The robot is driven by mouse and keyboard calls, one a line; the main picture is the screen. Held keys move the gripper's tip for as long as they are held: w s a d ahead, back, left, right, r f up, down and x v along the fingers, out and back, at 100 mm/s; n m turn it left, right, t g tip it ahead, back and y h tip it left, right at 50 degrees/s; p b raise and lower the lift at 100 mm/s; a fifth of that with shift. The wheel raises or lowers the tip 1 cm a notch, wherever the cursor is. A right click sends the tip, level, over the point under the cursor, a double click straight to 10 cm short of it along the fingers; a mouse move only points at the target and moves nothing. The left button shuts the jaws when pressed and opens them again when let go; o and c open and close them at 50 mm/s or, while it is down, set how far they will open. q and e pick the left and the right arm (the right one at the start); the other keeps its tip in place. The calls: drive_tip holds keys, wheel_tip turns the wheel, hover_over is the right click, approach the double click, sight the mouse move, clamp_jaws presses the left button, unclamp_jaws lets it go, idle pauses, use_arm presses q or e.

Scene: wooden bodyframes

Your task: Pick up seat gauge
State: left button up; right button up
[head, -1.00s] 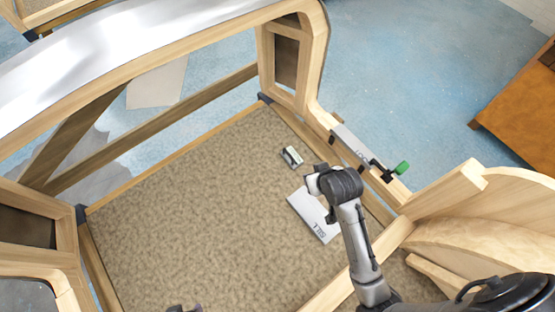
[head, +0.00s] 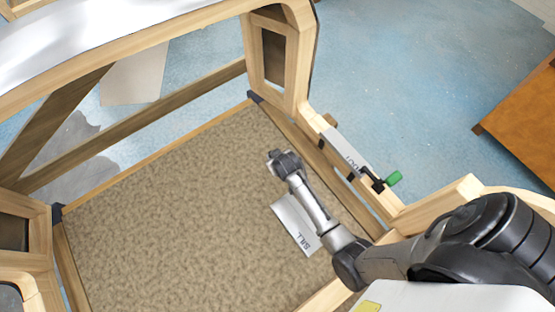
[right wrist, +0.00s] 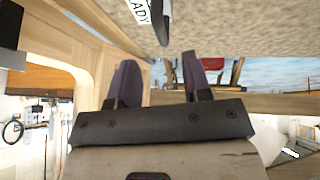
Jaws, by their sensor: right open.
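My left gripper is out of view.
A white plate marked "SILL" (head: 294,224) lies on the carpet (head: 170,220) beside my right forearm. A grey bar with a green handle (head: 393,178) is clamped on the right wooden rail. Wooden frame members surround the carpet, whose left part is clear.

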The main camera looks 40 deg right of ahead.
drive_tip(key=shift+x, duration=1.1)
drive_tip(key=shift+w+d+f+b, duration=0.1)
drive_tip(key=shift+w+f+b, duration=0.2)
drive_tip(key=shift+f, duration=0.2)
drive_tip(key=b+x, duration=0.1)
drive_tip(key=x, duration=0.3)
drive_tip(key=shift+w, duration=0.15)
drive_tip(key=shift+w+f, duration=0.1)
drive_tip(key=shift+f, duration=0.1)
drive_tip(key=shift+c, duration=0.3)
drive_tip(key=c, duration=0.6)
clamp_jaws()
